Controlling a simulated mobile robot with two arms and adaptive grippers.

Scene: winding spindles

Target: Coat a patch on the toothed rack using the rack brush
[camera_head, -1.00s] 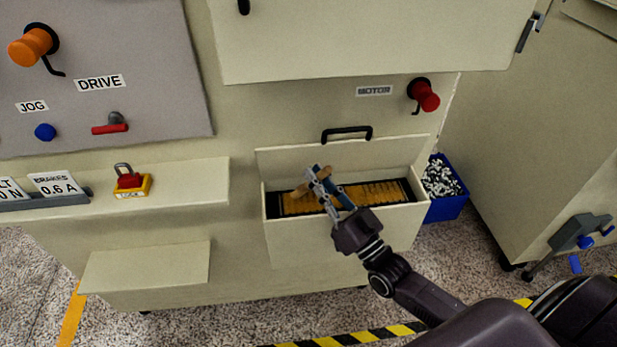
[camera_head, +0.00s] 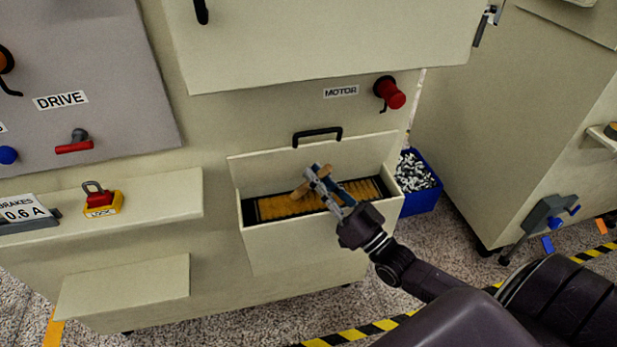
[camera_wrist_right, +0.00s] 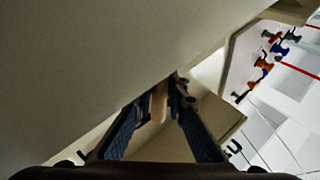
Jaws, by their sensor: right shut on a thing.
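The toothed rack (camera_head: 280,207) is a yellow-orange ribbed strip with dark edges. It lies inside an open cream box (camera_head: 310,230) on the front of the machine. In the right wrist view the wooden part (camera_wrist_right: 158,103) shows between the fingertips. The brush's bristles are not clear, and I cannot tell whether they touch the rack. My left gripper is not in view.
The box's raised lid (camera_head: 310,158) stands behind the rack, below a black handle (camera_head: 318,134). A blue bin (camera_head: 420,200) of small pale pieces is right of the box. A red MOTOR knob (camera_head: 391,94) juts out above. A ledge with a padlock (camera_head: 99,196) is at left.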

